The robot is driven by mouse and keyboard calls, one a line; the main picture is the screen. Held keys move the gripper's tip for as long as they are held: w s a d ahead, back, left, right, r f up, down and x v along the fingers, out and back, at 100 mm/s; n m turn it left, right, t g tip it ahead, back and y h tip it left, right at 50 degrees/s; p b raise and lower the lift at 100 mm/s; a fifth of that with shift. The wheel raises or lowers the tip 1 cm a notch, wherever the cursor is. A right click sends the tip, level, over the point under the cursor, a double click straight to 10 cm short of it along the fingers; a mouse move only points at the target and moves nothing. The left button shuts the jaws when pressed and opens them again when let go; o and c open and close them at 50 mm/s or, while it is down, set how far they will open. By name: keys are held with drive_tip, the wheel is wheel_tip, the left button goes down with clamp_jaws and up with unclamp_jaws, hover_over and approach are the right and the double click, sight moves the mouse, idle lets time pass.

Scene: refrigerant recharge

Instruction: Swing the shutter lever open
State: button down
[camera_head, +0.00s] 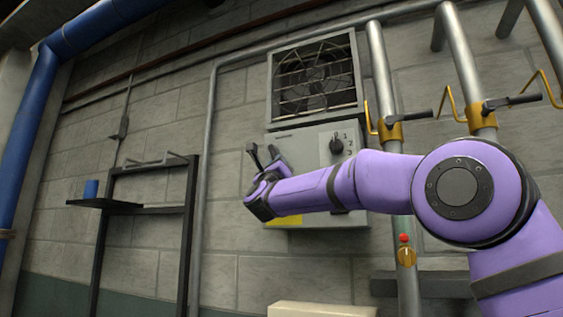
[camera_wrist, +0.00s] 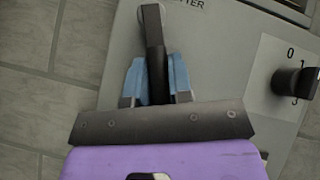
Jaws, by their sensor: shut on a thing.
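The shutter lever (camera_wrist: 154,45) is a dark handle with a pale rounded end, mounted on a grey control box (camera_wrist: 225,50). In the wrist view it runs down between the two blue finger pads of my gripper (camera_wrist: 156,82), which is shut on it. In the head view the grey control box (camera_head: 312,150) is on the block wall, under a fan. The lever (camera_head: 253,152) stands up at the box's left side, with my gripper (camera_head: 272,160) at it. My purple arm hides much of the box's lower part.
A rotary knob (camera_head: 336,146) with numbers is on the box's right side. The caged fan (camera_head: 315,78) is above. Pipes with black-handled valves (camera_head: 391,130) run at the right. A black stand (camera_head: 150,170) with a blue cup (camera_head: 91,189) is at the left.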

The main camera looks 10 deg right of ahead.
drive_tip(key=shift+w+a+f+m+g+h, duration=0.1)
drive_tip(key=shift+w+a+m+g+h, duration=0.15)
drive_tip(key=shift+m+g+h, duration=1.05)
drive_tip(key=shift+w+a+m+g+h, duration=0.3)
drive_tip(key=shift+m+g+h, duration=0.4)
drive_tip(key=shift+m+h, duration=1.2)
drive_tip(key=shift+w+a+f+m+g+h, duration=0.1)
drive_tip(key=shift+a+m+g+h, duration=0.25)
drive_tip(key=shift+m+g+h, duration=1.2)
drive_tip(key=shift+r+m+t+y, duration=0.1)
drive_tip(key=shift+m+t+y, duration=0.3)
drive_tip(key=shift+m, duration=0.45)
drive_tip(key=c, duration=1)
unclamp_jaws()
drive_tip(key=shift+c, duration=0.2)
drive_tip(key=v, duration=1.1)
